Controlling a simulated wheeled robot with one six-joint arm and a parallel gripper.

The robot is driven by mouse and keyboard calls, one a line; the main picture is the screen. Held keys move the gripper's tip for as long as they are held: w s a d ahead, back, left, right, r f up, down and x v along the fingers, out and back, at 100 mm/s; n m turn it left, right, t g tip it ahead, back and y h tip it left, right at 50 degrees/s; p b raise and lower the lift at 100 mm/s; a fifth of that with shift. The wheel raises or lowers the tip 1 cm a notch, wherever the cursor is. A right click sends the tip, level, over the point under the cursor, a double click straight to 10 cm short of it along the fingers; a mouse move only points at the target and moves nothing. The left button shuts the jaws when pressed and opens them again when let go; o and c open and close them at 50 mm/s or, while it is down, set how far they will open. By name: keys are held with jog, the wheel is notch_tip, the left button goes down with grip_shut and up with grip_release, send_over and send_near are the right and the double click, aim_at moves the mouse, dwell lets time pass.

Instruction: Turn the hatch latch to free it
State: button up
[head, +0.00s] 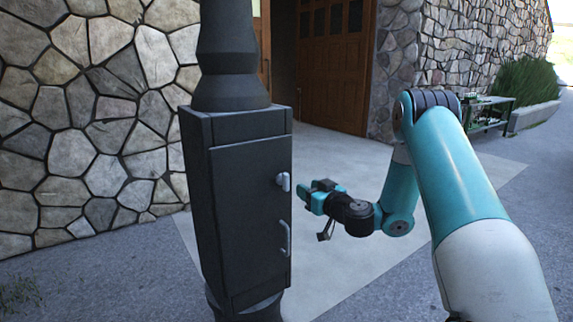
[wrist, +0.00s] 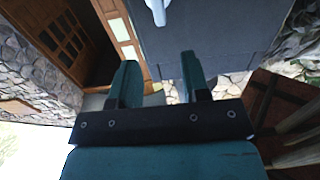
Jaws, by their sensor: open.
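The hatch (head: 252,215) is a dark grey door on the front of a dark metal post cabinet (head: 196,210). Its latch (head: 284,181) is a small light grey piece near the door's upper right edge. The latch also shows at the top of the wrist view (wrist: 156,10), partly cut off by the frame edge. A light grey bar handle (head: 286,238) is on the door below the latch. My gripper (head: 309,194) is just right of the latch in the head view, apart from it. In the wrist view its two teal fingers (wrist: 160,80) are spread with nothing between them.
A stone wall (head: 90,120) stands behind the cabinet at left. Brown wooden doors (head: 335,70) are at the back. The pale paving (head: 350,270) right of the cabinet is clear.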

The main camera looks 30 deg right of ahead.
aim_at(288, 177)
jog(key=w+p, duration=0.7)
jog(key=p, duration=0.1)
jog(key=w+p, duration=0.4)
jog(key=shift+w+a, duration=0.25)
jog(key=shift+w, duration=0.05)
grip_shut()
